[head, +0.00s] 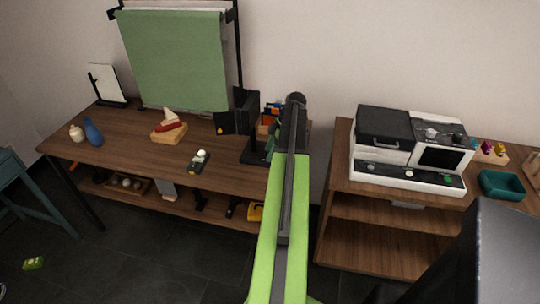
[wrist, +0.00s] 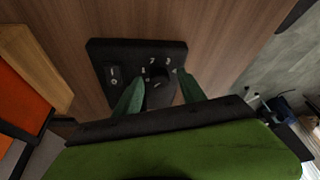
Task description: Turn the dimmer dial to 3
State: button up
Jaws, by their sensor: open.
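The dimmer dial (wrist: 159,92) is a dark knob on a black panel (wrist: 105,53) fixed to a wooden surface in the wrist view. Small white numerals curve around the dial, with 2 and 3 on its far side. I cannot read which number the dial points to. My gripper (wrist: 161,75) is open, its two green fingers on either side of the dial. I cannot tell whether they touch it. In the head view my arm reaches toward the right end of the left table, and the dial cannot be made out there.
A switch (wrist: 113,75) sits left of the dial on the panel. An orange and wooden object (wrist: 22,90) lies left in the wrist view. The left table (head: 110,160) also holds a toy boat (head: 170,126) and a blue vase (head: 93,132). A white machine (head: 405,175) stands on the right table.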

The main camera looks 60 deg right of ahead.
grip_shut()
jog(key=shift+m, duration=0.3)
jog(key=m, duration=0.1)
jog(key=m+h, duration=0.1)
jog(key=m, duration=0.1)
jog(key=shift+s+a+m+h, duration=0.15)
jog(key=shift+a+m+h, duration=0.15)
jog(key=shift+m, duration=0.1)
jog(key=m+h, duration=0.1)
jog(key=m, duration=0.1)
jog(key=m+h, duration=0.1)
jog(key=m, duration=0.2)
jog(key=shift+a+t, duration=0.1)
jog(key=shift+t, duration=0.2)
jog(key=m+h, duration=0.1)
jog(key=m, duration=0.2)
jog(key=m+g+h, duration=0.1)
jog(key=m, duration=0.1)
jog(key=shift+w+a+m, duration=0.15)
jog(key=shift+w+m, duration=0.05)
jog(key=shift+m, duration=0.2)
jog(key=m+g+h, duration=0.1)
jog(key=m, duration=0.3)
jog(key=shift+w, duration=0.1)
jog(key=shift+m, duration=0.4)
